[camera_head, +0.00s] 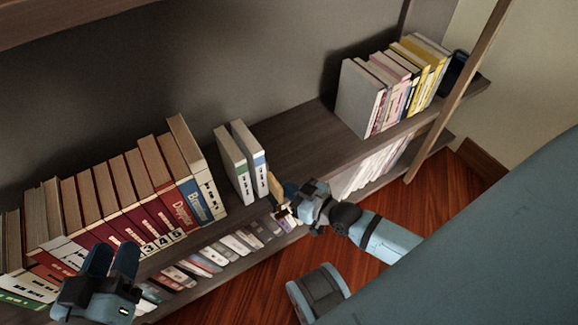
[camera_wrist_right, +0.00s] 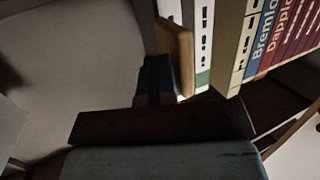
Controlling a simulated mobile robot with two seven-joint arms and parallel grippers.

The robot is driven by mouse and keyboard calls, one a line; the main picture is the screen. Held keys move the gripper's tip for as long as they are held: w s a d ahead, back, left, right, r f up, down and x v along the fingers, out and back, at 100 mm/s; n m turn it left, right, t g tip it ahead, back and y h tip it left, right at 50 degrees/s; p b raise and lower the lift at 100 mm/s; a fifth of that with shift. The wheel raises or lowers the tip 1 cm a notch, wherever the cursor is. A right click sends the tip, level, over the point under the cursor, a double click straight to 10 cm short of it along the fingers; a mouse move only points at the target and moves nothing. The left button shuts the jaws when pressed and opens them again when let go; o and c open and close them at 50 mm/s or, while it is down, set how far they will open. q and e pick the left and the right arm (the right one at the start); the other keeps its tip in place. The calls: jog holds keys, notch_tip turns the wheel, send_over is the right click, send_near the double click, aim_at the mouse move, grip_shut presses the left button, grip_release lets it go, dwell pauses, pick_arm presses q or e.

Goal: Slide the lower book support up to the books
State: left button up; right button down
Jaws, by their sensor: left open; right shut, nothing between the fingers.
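The book support, a small tan wooden block (camera_head: 276,188), stands at the front of the shelf just right of two thin upright books, one green-labelled (camera_head: 232,165) and one blue-labelled (camera_head: 250,160). In the right wrist view the tan block (camera_wrist_right: 175,50) stands beside a white-spined book (camera_wrist_right: 204,40). My right gripper (camera_head: 288,192) is shut and empty at the block's right side; it (camera_wrist_right: 157,78) seems to touch the block, but contact is hard to tell. My left gripper (camera_head: 112,262) is open and empty in front of the left row of books.
A long row of red-spined books (camera_head: 130,200) fills the shelf's left; a gap separates it from the two thin books. The shelf board (camera_head: 290,140) is bare to the right, up to another book group (camera_head: 395,85). More books (camera_head: 200,262) lie below. A wooden post (camera_head: 460,90) stands right.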

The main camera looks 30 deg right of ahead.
jog(key=shift+a+p, duration=0.35)
jog(key=shift+a, duration=0.55)
